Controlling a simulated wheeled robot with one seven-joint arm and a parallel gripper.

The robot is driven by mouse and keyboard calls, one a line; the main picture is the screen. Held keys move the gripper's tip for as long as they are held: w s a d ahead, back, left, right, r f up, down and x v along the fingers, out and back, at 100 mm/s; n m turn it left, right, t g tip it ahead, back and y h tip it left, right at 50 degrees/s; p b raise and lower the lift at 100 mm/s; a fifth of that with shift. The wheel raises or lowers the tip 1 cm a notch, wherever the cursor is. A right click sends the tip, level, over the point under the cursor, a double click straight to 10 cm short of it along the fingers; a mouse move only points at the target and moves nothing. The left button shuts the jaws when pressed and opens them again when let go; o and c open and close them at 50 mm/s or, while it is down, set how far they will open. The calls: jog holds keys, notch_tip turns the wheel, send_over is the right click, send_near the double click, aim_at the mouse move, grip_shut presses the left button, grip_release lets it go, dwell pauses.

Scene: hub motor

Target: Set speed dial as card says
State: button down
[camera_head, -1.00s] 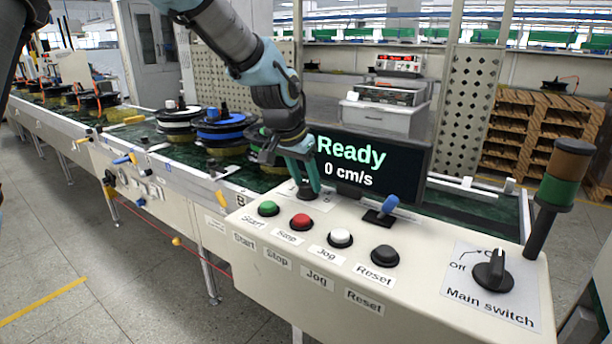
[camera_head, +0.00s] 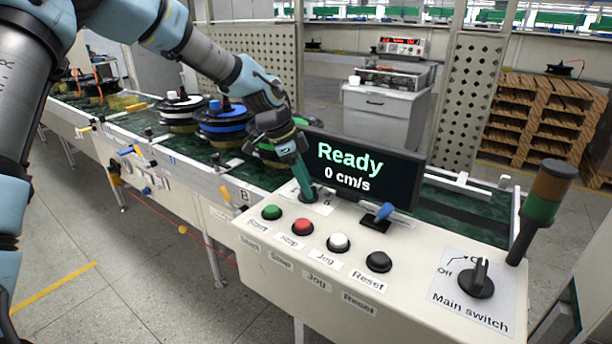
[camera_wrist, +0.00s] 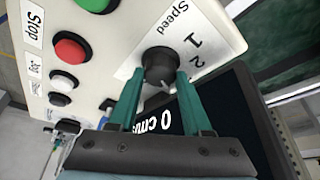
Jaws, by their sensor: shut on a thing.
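The speed dial (camera_wrist: 159,63) is a black round knob on a white plate marked "Speed", "1" and "2" in the wrist view. A pale pointer mark shows on its lower side there, away from the numbers. My gripper (camera_wrist: 160,72) has its two green fingers on either side of the dial, shut on it. In the head view my gripper (camera_head: 306,196) reaches down to the dial's plate (camera_head: 322,208), and the fingers largely hide the dial. The display (camera_head: 362,172) reads "Ready" and "0 cm/s". I cannot make out a card with a speed on it.
Start (camera_head: 272,212), Stop (camera_head: 303,227), Jog (camera_head: 338,242) and Reset (camera_head: 379,261) buttons line the panel's front. A blue-tipped lever (camera_head: 383,212) stands right of the dial. The main switch (camera_head: 478,279) and signal tower (camera_head: 545,200) are at right. Motors (camera_head: 222,118) sit on the conveyor.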

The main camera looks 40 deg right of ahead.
jog(key=shift+w+d+m+g+y+p, duration=0.1)
jog(key=shift+m+g+y+p, duration=0.35)
jog(key=shift+m, duration=1.25)
jog(key=shift+y, duration=0.25)
jog(key=shift+c, duration=1.7)
grip_release()
